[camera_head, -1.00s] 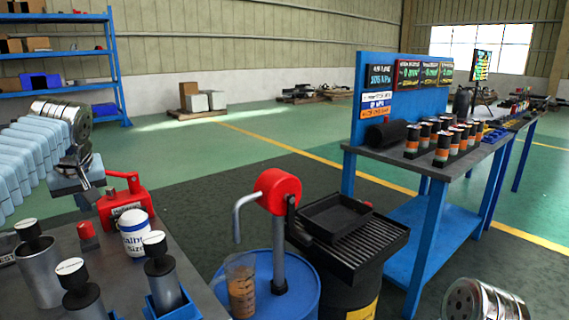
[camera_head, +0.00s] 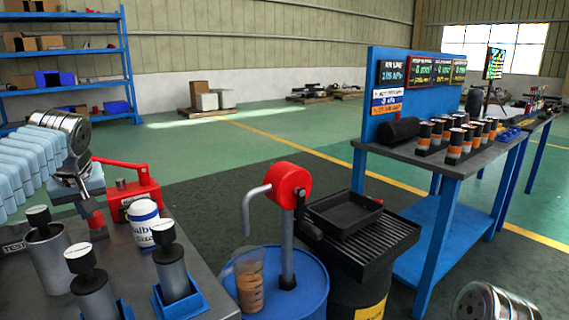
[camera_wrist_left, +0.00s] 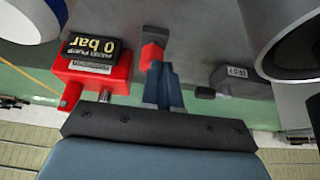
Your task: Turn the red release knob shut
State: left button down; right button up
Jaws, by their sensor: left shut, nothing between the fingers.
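The red release knob (camera_head: 97,225) stands upright on the grey bench, left of the white labelled can. It also shows in the left wrist view (camera_wrist_left: 153,53). The red hand pump (camera_head: 132,190) is just behind it; its display reads 0 bar in the wrist view (camera_wrist_left: 97,62). My left gripper (camera_head: 92,205) is shut and empty, its fingers pointing down at the top of the knob. In the wrist view its fingertips (camera_wrist_left: 158,70) overlap the knob's near end; I cannot tell whether they touch. My right gripper is out of view.
The white can (camera_head: 143,228) stands close right of the knob. Black-topped cylinders (camera_head: 172,262) crowd the bench front. A TEST block (camera_wrist_left: 240,83) is beside the knob in the wrist view. A blue drum with a red-headed pump (camera_head: 290,185) stands right of the bench.

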pick_arm(q)
jog(key=shift+f+b, duration=0.6)
jog(key=shift+f, duration=0.6)
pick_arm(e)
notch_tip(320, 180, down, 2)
pick_arm(q)
jog(key=shift+w, duration=0.1)
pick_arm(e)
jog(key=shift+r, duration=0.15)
pick_arm(q)
jog(key=shift+w+d+r+p, duration=0.1)
jog(key=shift+d+p, duration=0.05)
jog(key=shift+p, duration=0.35)
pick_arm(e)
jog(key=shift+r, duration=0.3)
pick_arm(q)
jog(key=shift+w+d+p, duration=0.45)
jog(key=shift+p, duration=0.25)
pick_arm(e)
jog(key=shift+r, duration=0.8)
pick_arm(q)
jog(key=shift+d, duration=0.2)
